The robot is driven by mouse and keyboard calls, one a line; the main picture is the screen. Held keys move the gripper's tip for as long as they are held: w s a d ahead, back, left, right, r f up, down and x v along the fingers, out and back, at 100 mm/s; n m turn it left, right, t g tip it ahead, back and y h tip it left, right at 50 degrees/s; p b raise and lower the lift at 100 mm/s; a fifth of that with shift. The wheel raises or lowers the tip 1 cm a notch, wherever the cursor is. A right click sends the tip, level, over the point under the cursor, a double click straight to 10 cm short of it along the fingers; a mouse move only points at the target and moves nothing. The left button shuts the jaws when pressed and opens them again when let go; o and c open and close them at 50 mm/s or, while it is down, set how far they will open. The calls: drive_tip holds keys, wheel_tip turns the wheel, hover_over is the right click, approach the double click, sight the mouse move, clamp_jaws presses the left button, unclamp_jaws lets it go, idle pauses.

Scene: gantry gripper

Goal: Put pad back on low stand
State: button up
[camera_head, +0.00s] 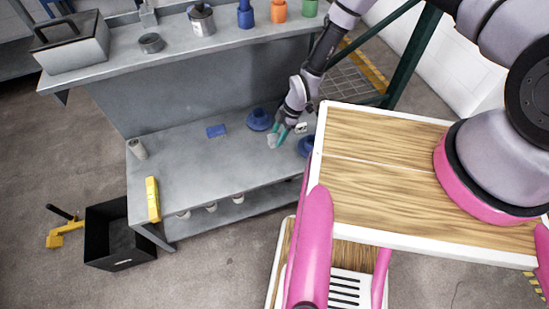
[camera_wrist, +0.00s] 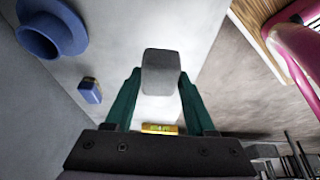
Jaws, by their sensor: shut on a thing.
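My gripper (camera_head: 279,135) is shut on a light grey block, the pad (camera_head: 272,142), above the grey workbench (camera_head: 190,170). In the wrist view the pad (camera_wrist: 161,72) sits between the two green fingers of my gripper (camera_wrist: 158,88). A blue round flanged stand (camera_head: 258,121) is on the bench just behind and left of the gripper; a similar one shows in the wrist view (camera_wrist: 55,32). A second blue round piece (camera_head: 305,147) is to the right, partly hidden by my wooden-topped body. I cannot tell which is the low stand.
A small blue block (camera_head: 216,131) lies on the bench left of the gripper. A yellow level (camera_head: 153,198) and a grey cylinder (camera_head: 137,149) are at the left end. The upper shelf (camera_head: 180,57) holds a toolbox, cans and coloured pieces. The bench middle is clear.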

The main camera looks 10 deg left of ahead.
drive_tip(key=f, duration=0.3)
drive_tip(key=s+f, duration=0.1)
drive_tip(key=f, duration=0.1)
drive_tip(key=shift+a+f, duration=0.15)
drive_tip(key=shift+f, duration=0.05)
wheel_tip(320, 180, down, 5)
drive_tip(key=shift+w+r, duration=0.1)
drive_tip(key=shift+c, duration=0.7)
drive_tip(key=o, duration=1.3)
drive_tip(key=v, duration=1.2)
drive_tip(key=shift+w, duration=0.1)
